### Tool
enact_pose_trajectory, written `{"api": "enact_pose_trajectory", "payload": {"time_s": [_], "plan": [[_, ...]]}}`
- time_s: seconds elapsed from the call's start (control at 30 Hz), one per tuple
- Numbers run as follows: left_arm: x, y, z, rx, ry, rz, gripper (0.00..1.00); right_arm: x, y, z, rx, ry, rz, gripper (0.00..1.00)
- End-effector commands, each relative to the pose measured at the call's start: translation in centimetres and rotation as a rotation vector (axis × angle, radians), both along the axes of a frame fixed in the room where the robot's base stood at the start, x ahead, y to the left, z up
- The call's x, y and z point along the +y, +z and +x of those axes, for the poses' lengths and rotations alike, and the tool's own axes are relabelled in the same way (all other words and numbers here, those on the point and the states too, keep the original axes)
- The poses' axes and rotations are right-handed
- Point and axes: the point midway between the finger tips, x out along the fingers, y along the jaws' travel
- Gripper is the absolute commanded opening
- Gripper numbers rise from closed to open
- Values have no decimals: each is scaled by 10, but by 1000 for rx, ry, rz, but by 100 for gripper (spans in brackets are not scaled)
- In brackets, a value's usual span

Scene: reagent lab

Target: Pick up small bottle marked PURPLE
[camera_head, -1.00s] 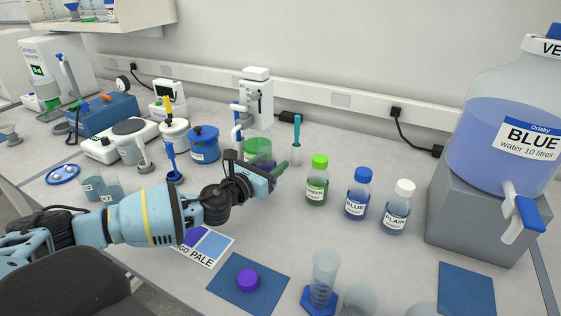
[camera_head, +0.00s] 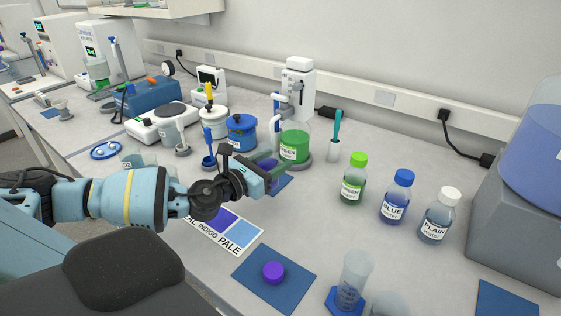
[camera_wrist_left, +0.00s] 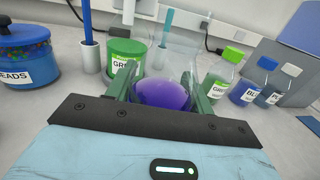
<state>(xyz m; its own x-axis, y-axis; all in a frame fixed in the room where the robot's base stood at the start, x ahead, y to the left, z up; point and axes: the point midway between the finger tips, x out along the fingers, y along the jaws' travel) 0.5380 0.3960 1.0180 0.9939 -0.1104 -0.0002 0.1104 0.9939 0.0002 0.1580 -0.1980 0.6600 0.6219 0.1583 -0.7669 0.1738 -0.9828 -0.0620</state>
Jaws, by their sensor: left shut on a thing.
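My left gripper (camera_head: 270,174) is shut on a clear glass bottle with purple liquid (camera_wrist_left: 163,94). In the left wrist view the bottle sits between the two green fingers, with its clear upper part rising above them. No PURPLE label is readable on the side I see. In the head view the gripper hides most of the bottle, and only a purple patch (camera_head: 266,164) shows between the fingers. A purple cap (camera_head: 273,272) lies on a blue mat (camera_head: 300,292) at the front. My right gripper is not in view.
Green (camera_head: 353,181), blue (camera_head: 396,199) and plain (camera_head: 438,219) capped bottles stand to the right. A measuring cylinder (camera_head: 351,280) stands at the front. The bench between gripper and bottles is mostly clear.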

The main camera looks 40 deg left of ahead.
Motion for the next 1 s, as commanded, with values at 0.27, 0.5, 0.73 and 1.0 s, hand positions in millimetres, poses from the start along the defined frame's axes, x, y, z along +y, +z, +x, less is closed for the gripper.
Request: {"api": "enact_pose_trajectory", "payload": {"time_s": [0.27, 0.5, 0.73, 1.0], "plan": [[3, 2, -6, -1, -2, 1, 24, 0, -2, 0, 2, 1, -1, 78], [4, 2, -8, -2, -2, 1, 24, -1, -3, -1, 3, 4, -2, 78], [4, 2, -8, -2, -2, 1, 24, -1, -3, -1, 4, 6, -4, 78], [4, 2, -8, -2, -2, 1, 24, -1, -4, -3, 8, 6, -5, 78]]}}
